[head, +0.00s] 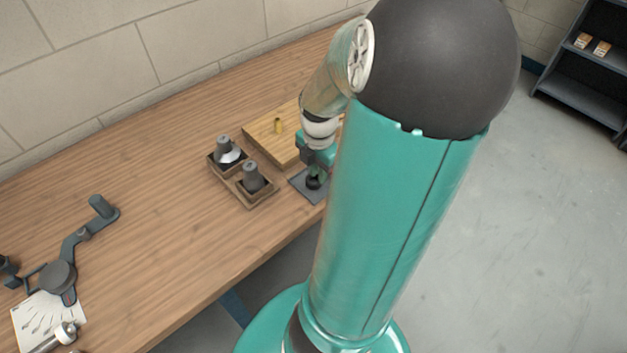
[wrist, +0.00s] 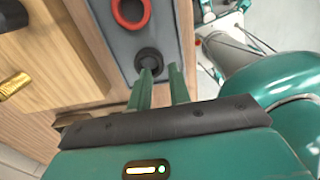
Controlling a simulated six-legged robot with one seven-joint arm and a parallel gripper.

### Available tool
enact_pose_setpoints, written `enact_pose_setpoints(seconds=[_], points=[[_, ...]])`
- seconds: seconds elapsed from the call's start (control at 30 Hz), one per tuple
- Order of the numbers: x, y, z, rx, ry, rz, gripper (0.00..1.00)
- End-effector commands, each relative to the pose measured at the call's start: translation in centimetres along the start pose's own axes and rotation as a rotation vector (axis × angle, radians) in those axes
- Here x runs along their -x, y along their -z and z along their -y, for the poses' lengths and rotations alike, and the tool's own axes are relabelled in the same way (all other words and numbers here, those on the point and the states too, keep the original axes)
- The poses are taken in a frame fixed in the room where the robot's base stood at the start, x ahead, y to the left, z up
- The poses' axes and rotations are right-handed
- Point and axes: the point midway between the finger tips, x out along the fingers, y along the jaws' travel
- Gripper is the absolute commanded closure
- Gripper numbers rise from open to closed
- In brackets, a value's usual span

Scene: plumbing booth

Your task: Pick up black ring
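The black ring (wrist: 149,60) lies on a grey mat (wrist: 170,22) in the wrist view, just beyond my fingertips. My gripper (wrist: 160,72) is open, with a clear gap between its two green fingers. The left fingertip overlaps the near side of the ring, and the right fingertip is off to its right. I cannot tell whether either touches it. In the head view my gripper (head: 316,168) is low over the grey mat (head: 299,183), and my arm hides much of that spot.
A red ring (wrist: 131,10) lies on the same mat beyond the black one. A wooden board (head: 262,137) with a brass fitting (head: 278,126) and a wooden tray (head: 262,202) with grey parts stand close by. The table's front edge is near the mat.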

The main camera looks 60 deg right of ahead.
Motion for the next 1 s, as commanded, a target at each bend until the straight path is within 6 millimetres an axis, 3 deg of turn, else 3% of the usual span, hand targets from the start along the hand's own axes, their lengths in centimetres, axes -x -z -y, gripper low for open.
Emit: enact_pose_setpoints(seconds=[0.3,0.53,0.63,0.67,1.0], points=[[-3.5,0.1,0.0,0.002,0.001,-0.002,0.81],[-3.5,0.1,0.0,0.0,0.0,0.0,0.81],[-3.5,0.1,0.0,0.0,0.0,0.0,0.98],[-3.5,0.1,0.0,0.0,0.0,0.0,1.0],[-3.4,0.1,0.0,0.0,0.0,0.0,1.0]])
